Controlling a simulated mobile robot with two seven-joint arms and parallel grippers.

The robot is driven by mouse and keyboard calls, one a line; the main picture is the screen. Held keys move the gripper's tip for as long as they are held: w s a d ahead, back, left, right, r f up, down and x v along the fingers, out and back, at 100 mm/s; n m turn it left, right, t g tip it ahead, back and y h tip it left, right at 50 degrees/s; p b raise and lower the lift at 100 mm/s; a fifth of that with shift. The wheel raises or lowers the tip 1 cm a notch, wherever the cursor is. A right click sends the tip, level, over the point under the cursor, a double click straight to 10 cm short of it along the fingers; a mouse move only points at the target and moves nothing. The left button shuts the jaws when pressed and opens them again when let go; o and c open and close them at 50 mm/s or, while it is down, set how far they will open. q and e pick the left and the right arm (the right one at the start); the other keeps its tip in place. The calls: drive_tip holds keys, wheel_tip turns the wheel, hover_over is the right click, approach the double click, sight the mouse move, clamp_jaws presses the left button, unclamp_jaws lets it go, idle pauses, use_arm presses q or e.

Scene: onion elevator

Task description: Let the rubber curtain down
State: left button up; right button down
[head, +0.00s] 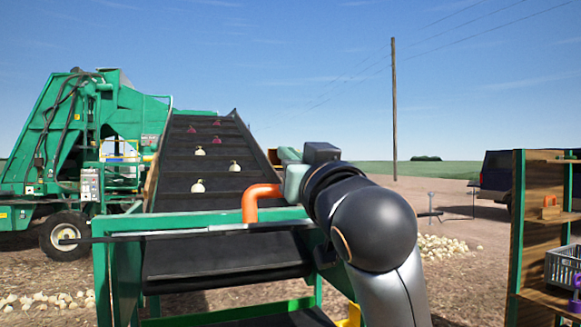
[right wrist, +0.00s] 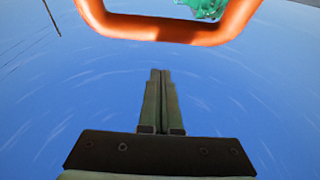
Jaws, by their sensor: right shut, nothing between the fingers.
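An orange handle (head: 262,192) stands up from the green front frame (head: 102,262) of the elevator; it also spans the top of the right wrist view (right wrist: 165,30). A dark, smooth sheet (head: 225,256), probably the rubber curtain, shows below the frame's upper bar; I cannot tell how it is held. My right gripper (head: 289,172) is beside the handle, at its right in the head view. In the right wrist view its fingers (right wrist: 160,78) are shut and empty, with the handle apart from their tips. My arm hides part of the frame's right side. My left gripper is not in view.
Onions (head: 197,187) lie on the dark, sloping belt (head: 215,170) behind the frame. A green machine (head: 55,140) with a wheel stands at the left. A wooden shelf (head: 518,235) with a grey crate (head: 562,268) stands at the right. Open ground lies between arm and shelf.

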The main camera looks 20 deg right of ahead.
drive_tip(key=shift+s+f, duration=0.15)
drive_tip(key=shift+f, duration=1.55)
